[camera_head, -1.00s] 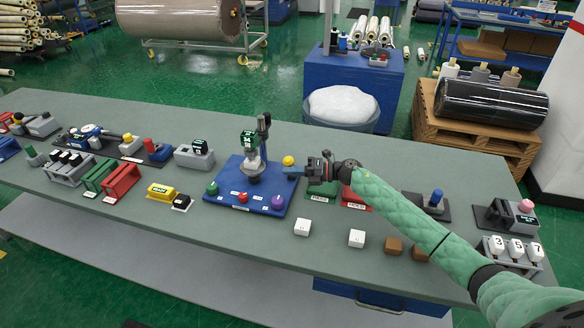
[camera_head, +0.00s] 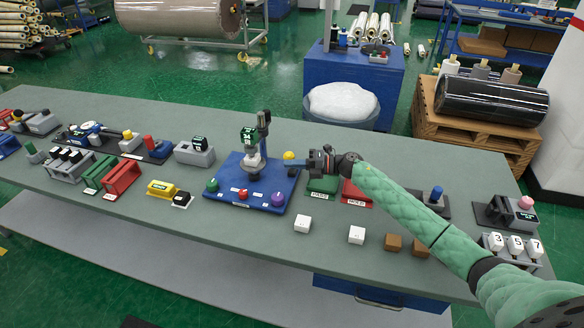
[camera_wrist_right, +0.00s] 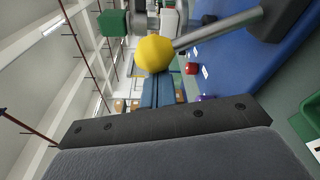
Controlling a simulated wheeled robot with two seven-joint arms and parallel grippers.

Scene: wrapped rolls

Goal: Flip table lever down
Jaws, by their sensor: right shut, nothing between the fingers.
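The lever has a yellow ball knob (camera_head: 289,156) at the back right of the blue board (camera_head: 222,191). In the right wrist view the knob (camera_wrist_right: 154,53) sits on a grey rod (camera_wrist_right: 220,30) that rises from a dark mount (camera_wrist_right: 287,15). My right gripper (camera_head: 289,164) is shut and empty. Its blue fingers (camera_wrist_right: 158,92) show in the right wrist view, pointing at the knob and very close to it. I cannot tell whether they touch it. In the head view the fingers cover the rod below the knob. My left gripper is not in view.
The blue board carries a green-topped device (camera_head: 249,136) on a stand, and red (camera_head: 243,194) and purple (camera_head: 277,199) knobs. A green tray (camera_head: 322,185) and a red tray (camera_head: 356,192) lie under my right forearm.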

